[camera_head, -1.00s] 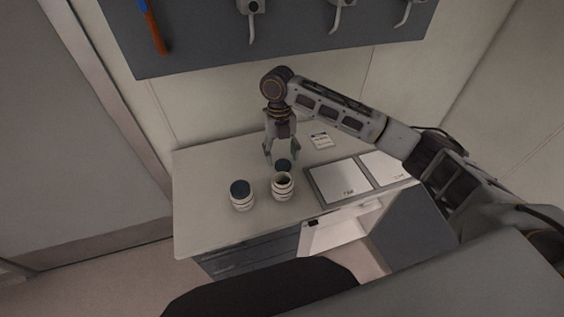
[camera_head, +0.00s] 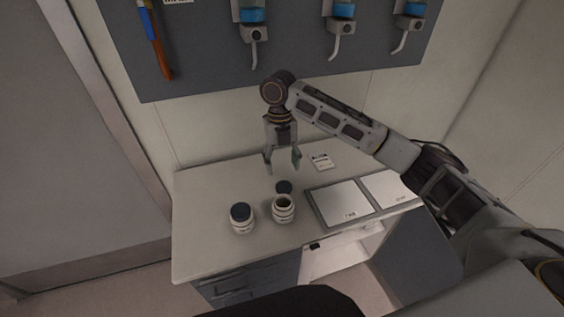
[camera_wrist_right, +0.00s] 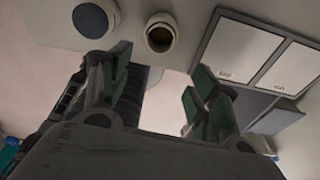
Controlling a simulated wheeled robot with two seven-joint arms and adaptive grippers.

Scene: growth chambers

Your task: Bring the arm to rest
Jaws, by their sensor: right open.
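My right gripper (camera_head: 282,164) is open and empty, pointing down above the back part of the counter. Its arm comes in from the right. In the right wrist view its two green-padded fingers (camera_wrist_right: 158,100) are spread apart with nothing between them. My left gripper is not in view. A jar with a dark lid (camera_head: 242,217) stands to the left. The open jar also shows in the right wrist view (camera_wrist_right: 161,33).
Two framed white panels (camera_head: 345,203) (camera_head: 394,188) lie on the counter (camera_head: 205,195) at right. A small labelled card (camera_head: 321,161) lies behind them. A dark wall board (camera_head: 290,60) with dispensers hangs above. The counter's left end is clear.

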